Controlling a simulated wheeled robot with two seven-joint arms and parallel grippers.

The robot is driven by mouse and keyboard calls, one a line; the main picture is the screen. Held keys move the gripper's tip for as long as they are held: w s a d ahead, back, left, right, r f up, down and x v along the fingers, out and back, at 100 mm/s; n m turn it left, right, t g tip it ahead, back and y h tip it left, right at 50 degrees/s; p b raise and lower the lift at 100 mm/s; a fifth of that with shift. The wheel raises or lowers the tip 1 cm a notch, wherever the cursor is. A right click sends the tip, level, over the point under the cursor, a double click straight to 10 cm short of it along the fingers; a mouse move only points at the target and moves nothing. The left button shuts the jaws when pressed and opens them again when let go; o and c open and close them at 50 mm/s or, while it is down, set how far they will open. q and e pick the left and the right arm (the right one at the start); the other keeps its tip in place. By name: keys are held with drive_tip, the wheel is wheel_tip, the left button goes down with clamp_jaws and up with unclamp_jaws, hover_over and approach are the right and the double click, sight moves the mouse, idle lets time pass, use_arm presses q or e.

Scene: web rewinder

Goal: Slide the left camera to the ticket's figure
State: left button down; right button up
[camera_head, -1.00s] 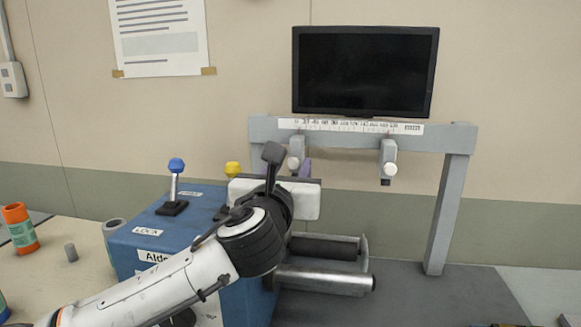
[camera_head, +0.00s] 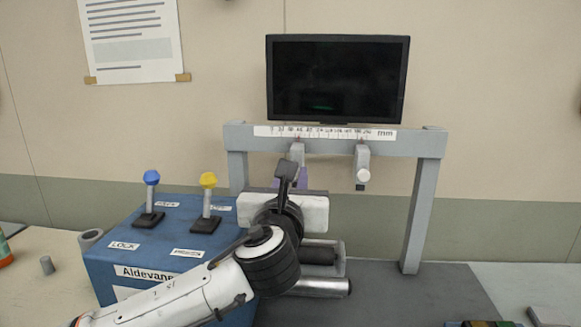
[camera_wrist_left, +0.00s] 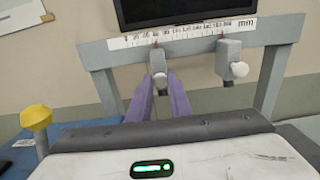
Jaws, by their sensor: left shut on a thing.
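The left camera (camera_head: 297,153) is a small grey block with a pale round knob, hanging from the rail below the white mm scale (camera_head: 325,132). In the left wrist view the left camera (camera_wrist_left: 158,66) sits between the tips of my two purple fingers. My left gripper (camera_wrist_left: 160,84) is shut on it; in the head view the wrist hides most of the fingers. The right camera (camera_head: 362,163) hangs further right on the same rail, apart from my gripper. The scale's figures are too small to read surely. My right gripper is not in view.
A dark monitor (camera_head: 338,78) stands above the rail. A blue console (camera_head: 150,235) with a blue-knobbed and a yellow-knobbed lever (camera_head: 207,200) is at left. Rollers (camera_head: 320,287) lie below the wrist. A printed sheet (camera_head: 131,35) is taped to the wall. The rail between the cameras is clear.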

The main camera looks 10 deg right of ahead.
use_arm(q)
drive_tip(key=shift+d+f, duration=0.1)
drive_tip(key=c, duration=1.6)
unclamp_jaws()
drive_tip(key=shift+s, duration=0.1)
drive_tip(key=shift+c, duration=0.2)
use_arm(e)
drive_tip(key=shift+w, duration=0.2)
use_arm(q)
drive_tip(key=shift+s, duration=0.1)
drive_tip(key=b+v, duration=0.1)
drive_tip(key=v, duration=0.9)
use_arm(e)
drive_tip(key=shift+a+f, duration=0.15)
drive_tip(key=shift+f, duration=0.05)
